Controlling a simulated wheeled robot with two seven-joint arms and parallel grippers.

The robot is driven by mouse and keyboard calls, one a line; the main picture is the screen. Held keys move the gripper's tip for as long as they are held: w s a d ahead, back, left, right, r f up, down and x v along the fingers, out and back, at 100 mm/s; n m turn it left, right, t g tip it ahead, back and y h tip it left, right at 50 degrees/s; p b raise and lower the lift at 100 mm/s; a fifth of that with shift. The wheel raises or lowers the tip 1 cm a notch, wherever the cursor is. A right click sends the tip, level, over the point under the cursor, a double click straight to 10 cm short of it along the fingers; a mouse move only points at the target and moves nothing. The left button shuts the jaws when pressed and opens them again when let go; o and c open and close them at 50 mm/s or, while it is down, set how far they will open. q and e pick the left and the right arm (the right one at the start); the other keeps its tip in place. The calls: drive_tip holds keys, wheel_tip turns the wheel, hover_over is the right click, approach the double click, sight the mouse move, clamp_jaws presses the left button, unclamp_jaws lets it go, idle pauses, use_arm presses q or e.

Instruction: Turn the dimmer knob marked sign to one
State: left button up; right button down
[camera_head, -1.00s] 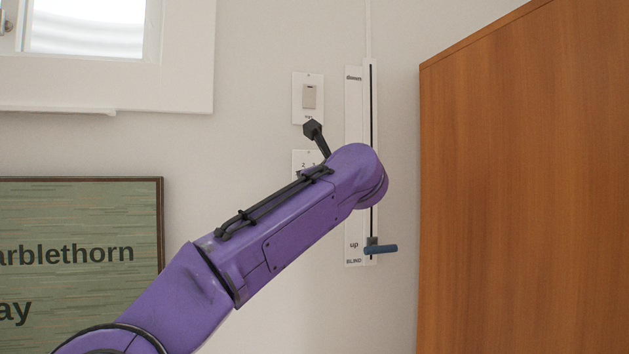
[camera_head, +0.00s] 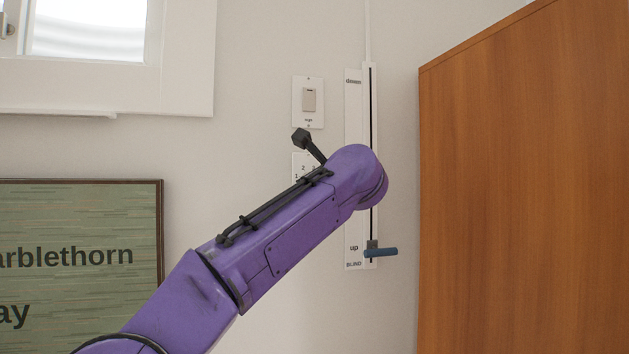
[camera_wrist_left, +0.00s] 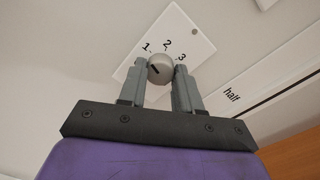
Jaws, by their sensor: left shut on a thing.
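The dimmer knob (camera_wrist_left: 162,65) is a round, pale grey knob with a dark pointer line, on a white plate (camera_wrist_left: 197,31) numbered 1, 2 and 3. I cannot tell for sure which number the line points to. My left gripper (camera_wrist_left: 160,76) is shut on the knob, one grey finger on each side. In the head view the plate (camera_head: 299,167) is mostly covered by my purple left arm, which also hides the knob and the fingers. I cannot read a sign marking on the plate. My right gripper is not in view.
A white rocker switch (camera_head: 309,98) is just above the dimmer plate. A vertical blind slider (camera_head: 353,220) with a blue handle (camera_head: 381,252) at its lower end is to the right. A tall wooden cabinet (camera_head: 520,190) stands farther right, and a framed green sign (camera_head: 80,285) hangs left.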

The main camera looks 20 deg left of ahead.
use_arm(q)
drive_tip(key=o, duration=1)
drive_tip(key=shift+o, duration=0.2)
drive_tip(key=shift+d+f, duration=0.1)
drive_tip(key=b+v, duration=0.4)
drive_tip(key=v, duration=0.6)
drive_tip(key=shift+s+b, duration=0.25)
drive_tip(key=shift+b, duration=0.15)
drive_tip(key=shift+d, duration=0.1)
